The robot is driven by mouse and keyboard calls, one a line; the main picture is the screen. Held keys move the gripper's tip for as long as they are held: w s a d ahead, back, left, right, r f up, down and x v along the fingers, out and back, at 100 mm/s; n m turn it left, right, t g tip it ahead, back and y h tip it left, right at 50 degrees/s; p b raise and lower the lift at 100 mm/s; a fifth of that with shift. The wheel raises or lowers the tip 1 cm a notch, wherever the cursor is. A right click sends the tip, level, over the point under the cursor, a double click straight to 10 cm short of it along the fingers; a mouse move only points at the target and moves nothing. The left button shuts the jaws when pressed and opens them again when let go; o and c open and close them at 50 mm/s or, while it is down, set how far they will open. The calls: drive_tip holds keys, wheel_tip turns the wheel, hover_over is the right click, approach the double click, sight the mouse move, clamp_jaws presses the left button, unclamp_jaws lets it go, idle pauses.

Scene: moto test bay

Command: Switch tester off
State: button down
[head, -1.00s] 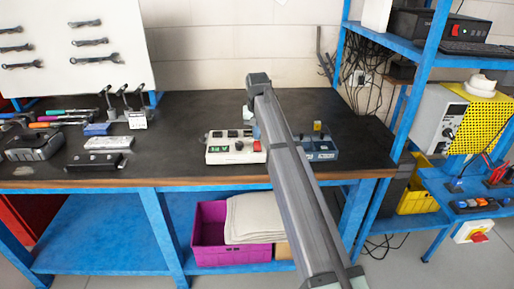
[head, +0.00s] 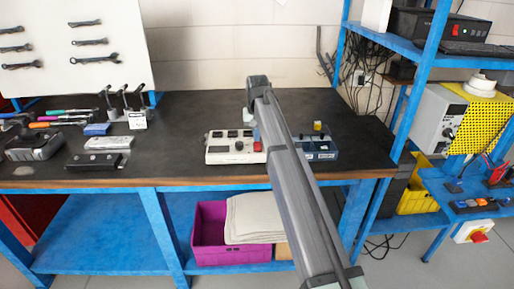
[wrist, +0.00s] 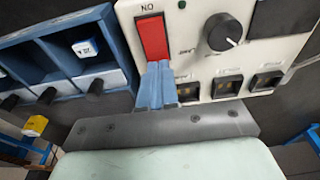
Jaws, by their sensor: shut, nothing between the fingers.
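The tester is a white box (head: 222,159) on the dark bench top, partly behind my arm in the head view. In the wrist view its white face (wrist: 196,48) carries a red rocker switch (wrist: 152,37), a black knob (wrist: 222,32) and a row of small dark windows. The letters ON by the switch appear upside down there. My gripper (wrist: 157,66) is shut and empty. Its blue fingertips are at the lower end of the red switch in the wrist view; I cannot tell if they touch. The switch (head: 257,147) also shows in the head view.
A blue box (head: 322,155) with small knobs stands right beside the tester; it also shows in the wrist view (wrist: 62,58). Tools and a black device (head: 95,162) lie on the left of the bench. A blue shelf frame stands at the right.

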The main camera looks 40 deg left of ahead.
idle(0.3)
wheel_tip(320, 180, up, 7)
idle(0.8)
idle(0.4)
